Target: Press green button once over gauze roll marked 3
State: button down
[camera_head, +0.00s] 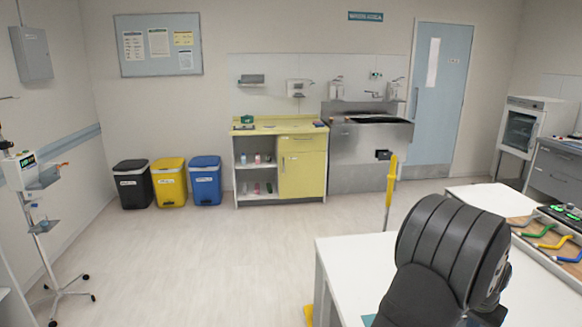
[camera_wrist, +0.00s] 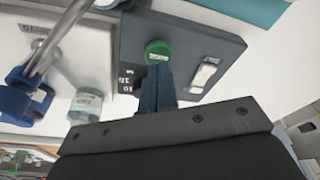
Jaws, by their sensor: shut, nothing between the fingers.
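In the wrist view a round green button (camera_wrist: 158,50) sits on a dark grey box (camera_wrist: 205,48), beside a white rocker-like switch (camera_wrist: 204,76). My gripper (camera_wrist: 158,70) is shut and empty, its fingertips right at the near edge of the button. I cannot tell whether they touch it. A pale roll-like object (camera_wrist: 90,103) with a small label stands left of the box, its marking unreadable. No gauze roll marked 3 can be made out. In the head view my dark arm hides the button and the gripper.
Blue clamp-like parts (camera_wrist: 28,98) and a metal rod lie left in the wrist view. In the head view a white table (camera_head: 345,262) is under my arm, with a tray of coloured tools (camera_head: 548,238) at right.

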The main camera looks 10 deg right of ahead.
dwell(0.4)
jog(key=v, duration=0.4)
jog(key=d+v, duration=0.1)
jog(key=v, duration=0.1)
jog(key=shift+w, duration=0.3)
